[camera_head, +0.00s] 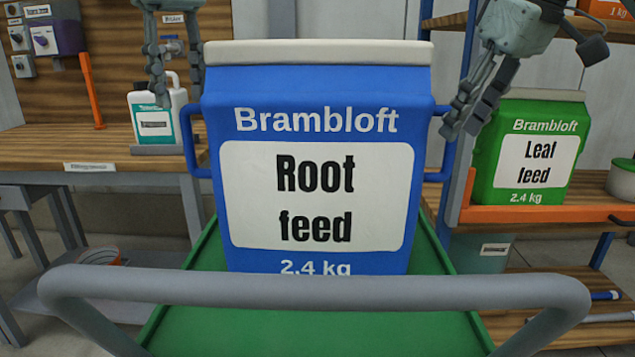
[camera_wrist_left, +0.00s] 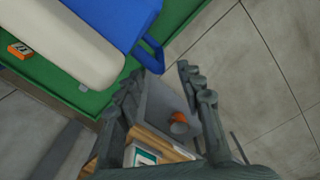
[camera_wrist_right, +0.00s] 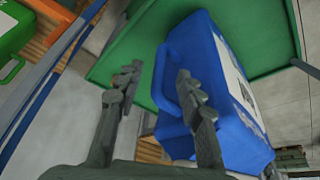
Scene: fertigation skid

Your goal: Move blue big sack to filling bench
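The blue big sack (camera_head: 316,100), labelled "Brambloft Root feed", stands upright on a green cart tray (camera_head: 310,325). It has a blue loop handle on each side. My left gripper (camera_head: 178,95) is open and empty above the sack's left handle; the left wrist view shows that handle (camera_wrist_left: 150,55) just beyond the fingertips. My right gripper (camera_head: 461,127) is open by the right handle; in the right wrist view this handle (camera_wrist_right: 163,80) appears between the spread fingers. Contact cannot be told. A wooden bench (camera_head: 50,148) at left, probably the filling bench, has a label too small to read.
A white jug (camera_head: 172,108) stands on the left bench near an orange upright handle (camera_head: 91,92). A green "Leaf feed" sack (camera_head: 490,180) stands on an orange-edged shelf (camera_head: 545,214) at right. The cart's grey push bar (camera_head: 320,290) crosses the front.

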